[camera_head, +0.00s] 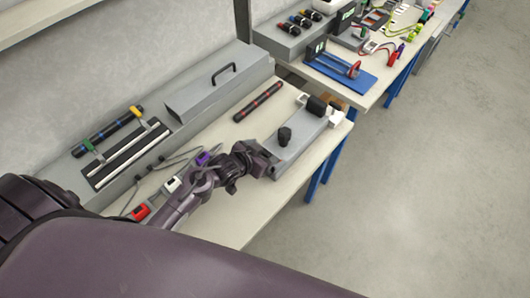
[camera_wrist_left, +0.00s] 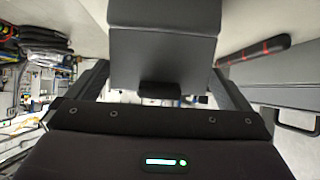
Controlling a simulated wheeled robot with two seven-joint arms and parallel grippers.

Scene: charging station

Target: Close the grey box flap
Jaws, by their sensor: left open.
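A low grey box (camera_head: 301,140) with a black knob (camera_head: 285,136) lies near the bench's right end. My left gripper (camera_head: 267,161) is open at its near-left end. In the left wrist view, a grey panel (camera_wrist_left: 162,55) with a dark knob-like piece (camera_wrist_left: 160,90) at its edge lies between the spread fingers (camera_wrist_left: 160,88); contact cannot be told. A longer grey box (camera_head: 200,97) with a black handle (camera_head: 223,73) stands at the back; its sloped top looks down. Which panel is the flap is not clear. My right gripper is not in view.
A black baton with red bands (camera_head: 257,102) lies between the two grey boxes. Cables and small red (camera_head: 140,212), white and purple plugs lie left of my gripper. A second bench with a blue plate (camera_head: 340,70) stands beyond. Open floor (camera_head: 430,180) lies to the right.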

